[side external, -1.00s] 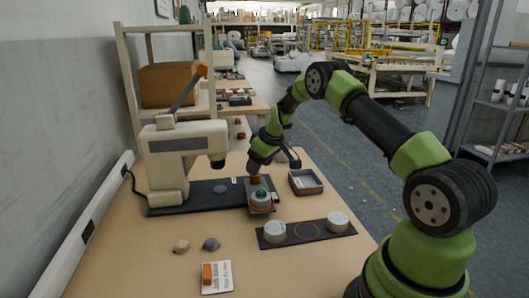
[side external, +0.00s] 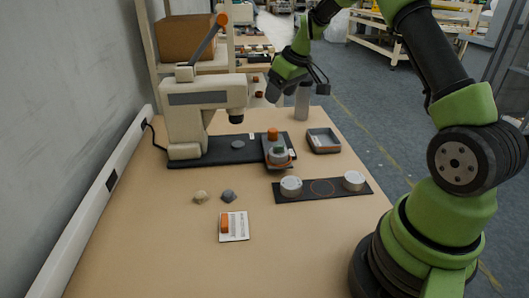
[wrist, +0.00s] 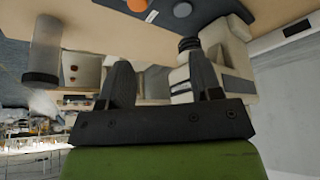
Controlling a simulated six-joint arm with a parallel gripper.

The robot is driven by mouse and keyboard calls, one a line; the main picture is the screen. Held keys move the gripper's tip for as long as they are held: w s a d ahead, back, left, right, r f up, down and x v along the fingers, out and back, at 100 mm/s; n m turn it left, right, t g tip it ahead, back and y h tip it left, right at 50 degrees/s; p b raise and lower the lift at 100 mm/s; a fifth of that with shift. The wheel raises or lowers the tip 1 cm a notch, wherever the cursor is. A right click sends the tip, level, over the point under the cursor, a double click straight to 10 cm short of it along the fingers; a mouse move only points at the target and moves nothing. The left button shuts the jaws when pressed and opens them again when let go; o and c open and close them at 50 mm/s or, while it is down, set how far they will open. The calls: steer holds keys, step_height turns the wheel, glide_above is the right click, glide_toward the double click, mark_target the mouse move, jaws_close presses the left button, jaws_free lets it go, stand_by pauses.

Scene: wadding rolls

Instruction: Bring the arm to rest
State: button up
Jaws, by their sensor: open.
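My gripper (side external: 275,93) hangs in the air in the side external view, above and behind an orange-topped stack (side external: 273,134) at the right end of the machine's dark base. Its two dark fingers stand apart in the wrist view (wrist: 162,82), with nothing visible between them. The orange top also shows at the upper edge of the wrist view (wrist: 137,5), clear of the fingers. My arm is bent, with its upper part cut off by the top of the side view.
A cream machine (side external: 198,112) with a raised orange-tipped lever stands left of my gripper. A grey cylinder (side external: 302,103) stands close to its right. A grey tray (side external: 323,141), a dark strip (side external: 338,194) with two white rolls, two stones and a card lie nearer. The front table is clear.

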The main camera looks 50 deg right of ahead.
steer(key=s+a+r+m+t, duration=0.1)
steer(key=s+a+r, duration=0.4)
steer(key=a+r, duration=0.2)
steer(key=s+a+r+m, duration=0.1)
steer(key=s+a+r, duration=0.4)
steer(key=a+r, duration=0.2)
steer(key=s+a+m+y, duration=0.1)
steer(key=s+a, duration=0.2)
steer(key=s, duration=0.4)
steer(key=s+a+t+y, duration=0.1)
steer(key=s+a, duration=0.3)
steer(key=s, duration=0.3)
steer(key=shift+s+f+m, duration=0.3)
steer(key=shift+s+m, duration=0.1)
